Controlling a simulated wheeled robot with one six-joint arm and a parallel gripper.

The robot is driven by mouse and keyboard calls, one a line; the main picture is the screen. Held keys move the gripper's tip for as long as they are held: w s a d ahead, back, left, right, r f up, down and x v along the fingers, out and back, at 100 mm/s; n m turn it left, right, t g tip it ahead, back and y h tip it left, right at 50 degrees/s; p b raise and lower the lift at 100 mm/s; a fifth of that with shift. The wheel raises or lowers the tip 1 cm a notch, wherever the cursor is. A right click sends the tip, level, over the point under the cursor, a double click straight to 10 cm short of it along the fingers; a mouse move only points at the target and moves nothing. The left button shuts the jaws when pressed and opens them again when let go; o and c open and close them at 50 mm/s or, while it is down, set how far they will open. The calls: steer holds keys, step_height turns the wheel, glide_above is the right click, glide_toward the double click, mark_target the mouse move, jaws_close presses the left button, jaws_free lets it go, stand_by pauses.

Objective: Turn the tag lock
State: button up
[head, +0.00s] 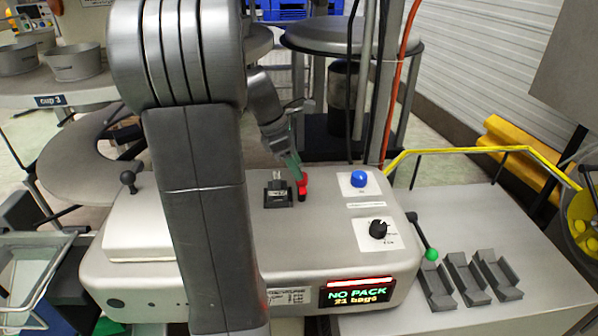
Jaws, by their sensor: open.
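A small red piece with a dark lower end (302,186) stands on top of the grey machine housing, beside a small black block (278,198). No label shows which of these is the tag lock. My gripper (296,165) reaches down from behind my large grey arm link, its greenish fingertips just above and next to the red piece. The jaws are open. I cannot tell whether a finger touches the red piece. My arm hides the left middle of the housing.
A blue button (359,179) and a black rotary knob (378,229) sit right of the red piece. A display (356,292) reads "NO PACK 21 bags". A green-tipped lever (431,254) and grey trays (466,279) are at right. A black ball knob (128,178) stands left.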

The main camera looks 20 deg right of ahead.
mark_target(302, 183)
steer(key=shift+x, duration=1.45)
steer(key=shift+c, duration=0.4)
steer(key=c, duration=0.9)
